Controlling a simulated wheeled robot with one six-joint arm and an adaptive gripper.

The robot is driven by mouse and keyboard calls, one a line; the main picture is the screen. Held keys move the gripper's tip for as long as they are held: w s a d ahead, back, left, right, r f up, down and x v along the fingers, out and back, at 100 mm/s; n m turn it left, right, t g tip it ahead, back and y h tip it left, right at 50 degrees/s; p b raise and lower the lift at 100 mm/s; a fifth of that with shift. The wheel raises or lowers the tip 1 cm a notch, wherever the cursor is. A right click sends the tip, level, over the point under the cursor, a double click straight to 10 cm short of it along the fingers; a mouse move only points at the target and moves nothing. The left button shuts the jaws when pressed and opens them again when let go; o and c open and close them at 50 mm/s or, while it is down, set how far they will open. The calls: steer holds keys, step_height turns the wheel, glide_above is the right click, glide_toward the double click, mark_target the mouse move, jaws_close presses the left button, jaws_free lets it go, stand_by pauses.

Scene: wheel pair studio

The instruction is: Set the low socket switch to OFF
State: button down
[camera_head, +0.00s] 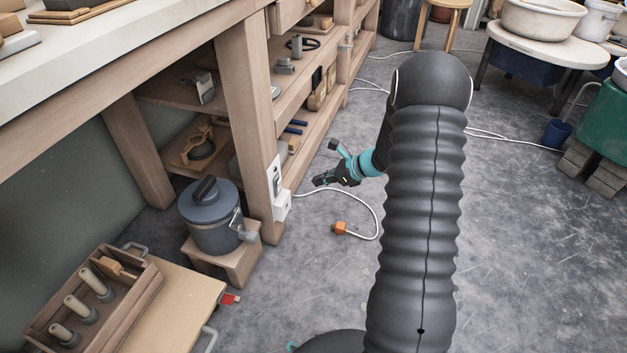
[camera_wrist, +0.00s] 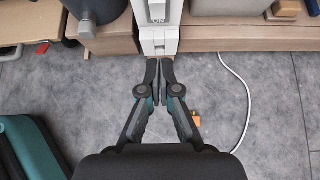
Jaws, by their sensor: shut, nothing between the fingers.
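A white socket switch unit (camera_head: 275,178) is mounted on the wooden bench leg, low down. In the wrist view the white unit (camera_wrist: 158,41) is at the top centre, with the word ON legible on it. The switch position is too small to tell. My gripper (camera_wrist: 159,72) is shut and empty, with its fingertips just below the unit in that picture; whether they touch it I cannot tell. In the head view my gripper (camera_head: 322,179) is to the right of the unit, low over the floor.
A white cord with an orange connector (camera_head: 340,228) lies on the floor near the leg; the connector also shows in the wrist view (camera_wrist: 196,118). A grey lidded pot (camera_head: 211,217) stands on a wooden block left of the leg. Open floor lies to the right.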

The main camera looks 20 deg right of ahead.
mark_target(280, 185)
steer(key=x, duration=0.3)
steer(key=r+x, duration=0.1)
steer(key=x, duration=0.2)
steer(key=a+b+x, duration=0.1)
steer(key=x, duration=0.3)
steer(key=shift+w+a+r, duration=0.1)
steer(key=shift+w+r, duration=0.2)
steer(key=shift+w, duration=0.1)
steer(key=shift+w+a, duration=0.25)
steer(key=shift+a, duration=0.1)
